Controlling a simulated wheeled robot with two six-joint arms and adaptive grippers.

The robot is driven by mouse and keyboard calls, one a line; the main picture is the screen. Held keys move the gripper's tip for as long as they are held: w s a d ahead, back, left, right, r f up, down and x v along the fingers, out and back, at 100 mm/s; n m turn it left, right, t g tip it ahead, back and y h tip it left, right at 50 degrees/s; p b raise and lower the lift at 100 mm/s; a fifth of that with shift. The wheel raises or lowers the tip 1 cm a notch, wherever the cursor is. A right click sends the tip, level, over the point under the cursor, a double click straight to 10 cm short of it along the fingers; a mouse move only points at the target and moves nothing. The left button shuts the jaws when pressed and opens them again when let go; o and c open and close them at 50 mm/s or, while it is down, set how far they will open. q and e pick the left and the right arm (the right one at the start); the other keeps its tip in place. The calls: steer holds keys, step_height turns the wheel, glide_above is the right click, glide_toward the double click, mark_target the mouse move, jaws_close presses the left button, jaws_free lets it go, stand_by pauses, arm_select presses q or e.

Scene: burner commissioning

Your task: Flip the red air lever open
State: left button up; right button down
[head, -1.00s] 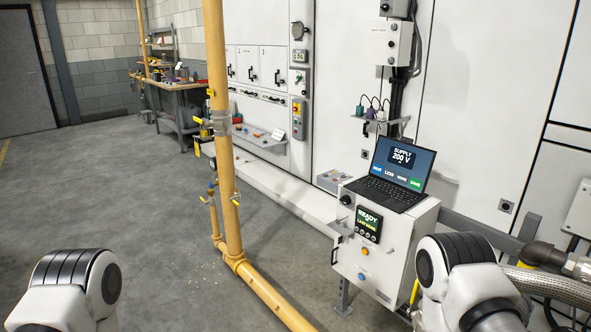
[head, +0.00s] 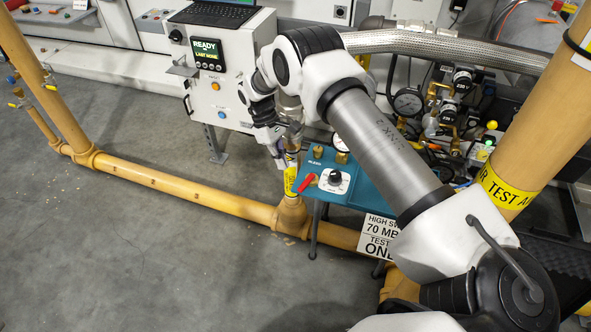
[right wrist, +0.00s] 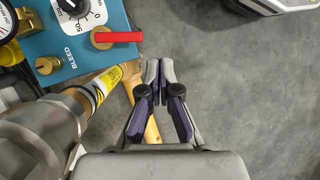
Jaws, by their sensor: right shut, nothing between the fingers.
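The red air lever (head: 306,182) sits on the front left part of a teal panel (head: 372,192), beside a black knob on a white dial. In the right wrist view the red lever (right wrist: 120,37) reaches sideways from a brass fitting, past the panel's edge. My right gripper (head: 279,160) hangs at the panel's left end, above and left of the lever. In the right wrist view its fingertips (right wrist: 159,68) are together, with nothing between them, a little apart from the lever's free end in the picture. My left gripper is out of view.
A yellow pipe (head: 180,188) runs along the floor below the panel. A control cabinet (head: 232,85) with a laptop stands behind my right arm. Gauges and brass fittings crowd the right. A thick yellow pipe (head: 530,135) rises at far right. Open floor lies left.

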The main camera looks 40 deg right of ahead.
mark_target(306, 183)
arm_select(q)
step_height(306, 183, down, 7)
steer(key=b, duration=0.4)
arm_select(e)
steer(key=w+d+f+t, duration=0.1)
steer(key=w+d+t, duration=0.1)
steer(key=w, duration=0.4)
steer(key=shift+d+f+m, duration=0.3)
steer(key=shift+d+f, duration=0.05)
steer(key=shift+d, duration=0.05)
steer(key=s+f, duration=0.2)
steer(key=f, duration=0.1)
steer(key=s+d+f+b, duration=0.1)
steer(key=s+f, duration=0.1)
steer(key=f, duration=0.1)
steer(key=s+d+f, duration=0.1)
steer(key=f, duration=0.2)
steer(key=shift+s, duration=0.4)
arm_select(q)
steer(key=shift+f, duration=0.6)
arm_select(e)
steer(key=shift+s+f, duration=0.1)
steer(key=shift+f, duration=0.05)
